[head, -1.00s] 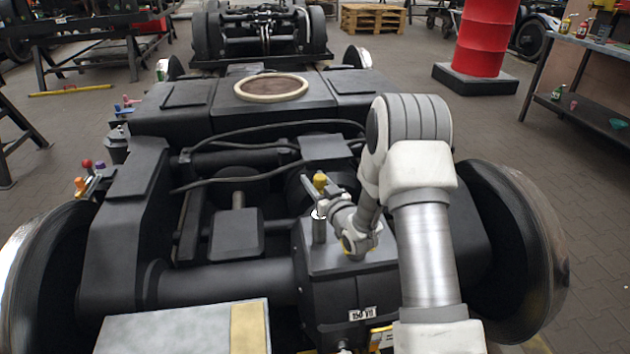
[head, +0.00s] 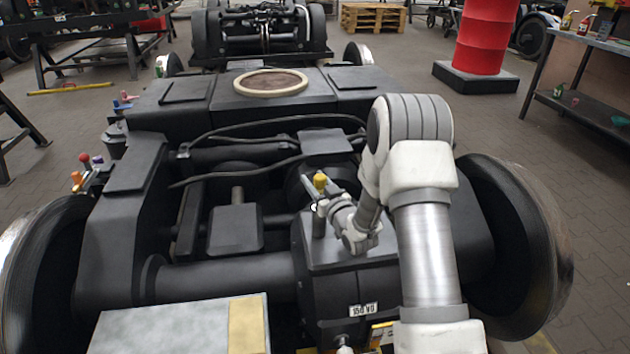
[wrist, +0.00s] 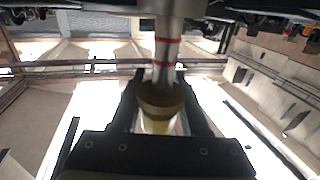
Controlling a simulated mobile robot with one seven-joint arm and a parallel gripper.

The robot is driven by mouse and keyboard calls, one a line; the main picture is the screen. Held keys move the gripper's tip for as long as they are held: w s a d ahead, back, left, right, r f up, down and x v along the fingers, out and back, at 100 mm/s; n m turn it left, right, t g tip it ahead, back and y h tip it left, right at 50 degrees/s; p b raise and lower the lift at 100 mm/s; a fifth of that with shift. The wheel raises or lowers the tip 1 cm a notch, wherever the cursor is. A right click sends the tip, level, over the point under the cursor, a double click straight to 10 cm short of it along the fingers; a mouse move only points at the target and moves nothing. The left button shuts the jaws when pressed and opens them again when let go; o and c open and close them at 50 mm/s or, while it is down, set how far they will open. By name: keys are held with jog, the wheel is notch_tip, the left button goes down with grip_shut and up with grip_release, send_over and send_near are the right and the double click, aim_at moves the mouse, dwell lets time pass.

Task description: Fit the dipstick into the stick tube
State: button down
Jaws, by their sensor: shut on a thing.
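The dipstick has a yellow head (head: 320,181), and its head also shows in the wrist view (wrist: 160,105). My gripper (head: 315,188) is shut on this head just above the dark gearbox (head: 345,262). In the wrist view its dark fingers lie on both sides of the head. A grey shaft with red bands (wrist: 166,52) runs from the head toward a wider grey metal piece at the top edge. The stick tube (head: 320,222) stands upright on the gearbox top, directly below the head. Whether the stick is inside the tube, and how deep, I cannot tell.
Black hoses (head: 250,160) and a crossbeam lie behind the gearbox. A large wheel (head: 515,250) stands to the right. A grey box top with a yellow strip (head: 246,325) is at front left. Small coloured levers (head: 85,165) stand at the left.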

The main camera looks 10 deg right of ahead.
jog(key=shift+f+b, duration=0.45)
jog(key=shift+f, duration=0.65)
jog(key=shift+c, duration=1.6)
grip_release()
jog(key=shift+f, duration=0.1)
jog(key=p+v, duration=0.3)
jog(key=v, duration=1.4)
jog(key=shift+s, duration=0.2)
jog(key=shift+d, duration=0.1)
